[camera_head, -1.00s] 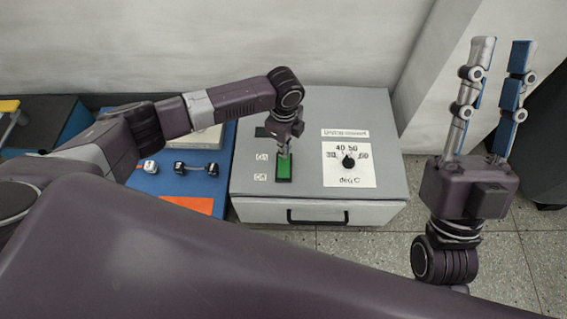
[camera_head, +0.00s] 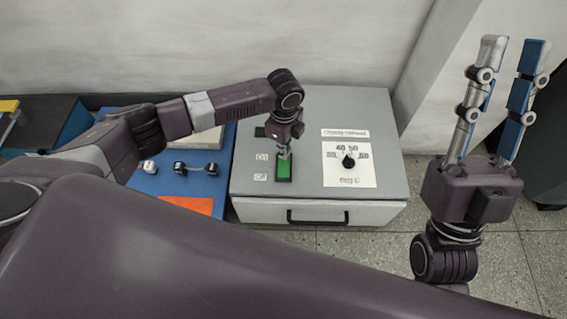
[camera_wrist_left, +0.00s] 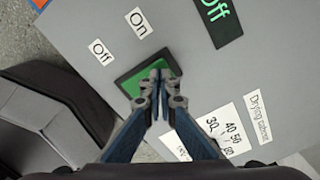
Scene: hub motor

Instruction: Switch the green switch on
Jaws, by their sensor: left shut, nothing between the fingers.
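The green switch (camera_head: 284,170) is a green rectangle in a dark frame on top of the grey cabinet (camera_head: 325,109). In the left wrist view the switch (camera_wrist_left: 130,82) lies beside the "On" and "Off" labels. My left gripper (camera_head: 284,154) is shut and empty, pointing down with its tips at the "On" end of the switch. In the left wrist view the left gripper (camera_wrist_left: 157,78) covers part of the switch; whether it touches is unclear. A dark display (camera_wrist_left: 216,12) reads "Off" in green. My right gripper (camera_head: 519,48) is open and empty, pointing up, right of the cabinet.
A temperature dial (camera_head: 349,162) sits on the cabinet right of the switch. A drawer handle (camera_head: 318,217) is on its front. A blue surface (camera_head: 151,181) with a metal part (camera_head: 195,169) and an orange sheet (camera_head: 192,205) lies left. The wall stands behind.

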